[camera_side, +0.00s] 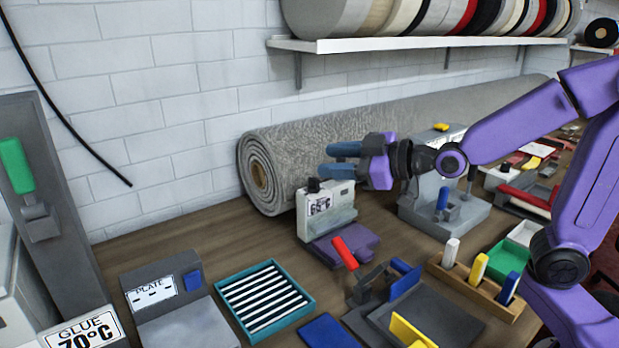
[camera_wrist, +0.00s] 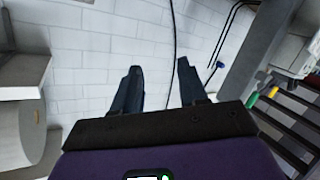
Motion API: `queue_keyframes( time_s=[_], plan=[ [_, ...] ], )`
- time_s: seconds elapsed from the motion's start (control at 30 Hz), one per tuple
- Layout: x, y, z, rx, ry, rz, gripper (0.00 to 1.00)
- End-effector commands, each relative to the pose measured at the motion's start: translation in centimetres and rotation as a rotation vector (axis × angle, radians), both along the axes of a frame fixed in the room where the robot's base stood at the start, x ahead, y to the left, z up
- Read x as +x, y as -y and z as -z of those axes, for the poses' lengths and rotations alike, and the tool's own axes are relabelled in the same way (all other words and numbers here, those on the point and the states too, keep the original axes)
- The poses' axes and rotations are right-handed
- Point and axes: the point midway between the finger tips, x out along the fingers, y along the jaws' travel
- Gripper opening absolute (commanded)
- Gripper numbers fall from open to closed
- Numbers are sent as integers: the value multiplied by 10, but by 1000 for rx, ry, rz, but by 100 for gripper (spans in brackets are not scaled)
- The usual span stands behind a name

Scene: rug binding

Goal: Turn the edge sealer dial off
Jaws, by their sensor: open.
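I cannot read the knob's setting. My gripper (camera_side: 336,160) is just above the machine and points left, with its blue fingers apart and empty. In the wrist view the two dark fingers (camera_wrist: 157,72) are spread with only the white wall behind them. The machine and the knob do not show there.
The rolled rug (camera_side: 300,150) lies along the wall behind my gripper. A grey press (camera_side: 445,208) stands to the right. A teal tray (camera_side: 265,300), a "PLATE" box (camera_side: 170,305) and a pen rack (camera_side: 478,290) stand in front. Bare table (camera_side: 150,245) lies to the left.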

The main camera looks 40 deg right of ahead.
Motion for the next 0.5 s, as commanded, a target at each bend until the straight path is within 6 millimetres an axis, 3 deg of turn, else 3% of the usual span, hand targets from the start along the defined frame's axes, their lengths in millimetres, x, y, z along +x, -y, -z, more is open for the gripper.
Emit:
queue_keyframes(
  time_s=[0.2, 0.5],
  plan=[
    [18, 37, -27, 266, 46, 239, 43],
    [25, 86, -40, 478, 96, 496, 43]
  ],
)
